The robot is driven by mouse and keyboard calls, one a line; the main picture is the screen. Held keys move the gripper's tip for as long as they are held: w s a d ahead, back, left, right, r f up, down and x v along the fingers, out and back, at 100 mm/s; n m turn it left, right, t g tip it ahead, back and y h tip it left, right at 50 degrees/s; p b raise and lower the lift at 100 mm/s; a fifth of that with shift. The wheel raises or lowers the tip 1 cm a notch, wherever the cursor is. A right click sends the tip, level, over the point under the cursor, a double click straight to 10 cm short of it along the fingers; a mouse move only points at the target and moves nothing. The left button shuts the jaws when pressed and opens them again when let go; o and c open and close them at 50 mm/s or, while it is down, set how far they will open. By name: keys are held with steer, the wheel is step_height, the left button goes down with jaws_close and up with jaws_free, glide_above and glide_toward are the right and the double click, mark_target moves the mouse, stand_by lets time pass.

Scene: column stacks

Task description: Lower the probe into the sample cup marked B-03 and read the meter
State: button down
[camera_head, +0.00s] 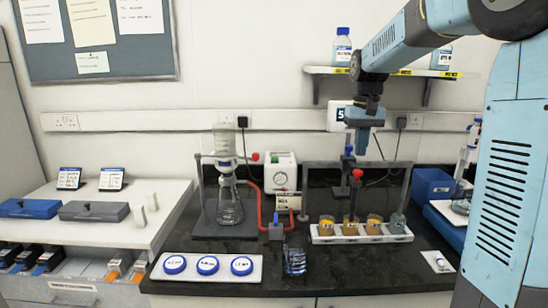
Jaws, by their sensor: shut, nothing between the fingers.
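Several cups with orange contents (350,226) stand in a white rack (345,240) on the dark bench; their labels are too small to read, so I cannot tell which is B-03. A grey cylinder (397,224) stands at the rack's right end. A dark upright probe assembly with a red knob (357,174) hangs from a grey frame (310,185) above the cups. My gripper (361,163) points down, shut and empty, above and close to the red knob; I cannot tell whether they touch. A small display box (288,201) stands left of the frame; its reading is not legible.
A filter flask (229,205) on a stand, a white gauge box (281,170) and red tubing (256,192) stand left. A tray of blue-lidded jars (207,267) lies in front. A shelf (385,72) overhangs behind my arm. A blue bin (432,187) stands right.

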steer(key=shift+r, duration=1.45)
steer(key=s+f+t, duration=0.2)
steer(key=s, duration=1.2)
steer(key=s+f+t, duration=0.3)
steer(key=s, duration=1.1)
steer(key=shift+s+f+t, duration=0.15)
steer(key=shift+f+t, duration=0.15)
steer(key=shift+f, duration=0.05)
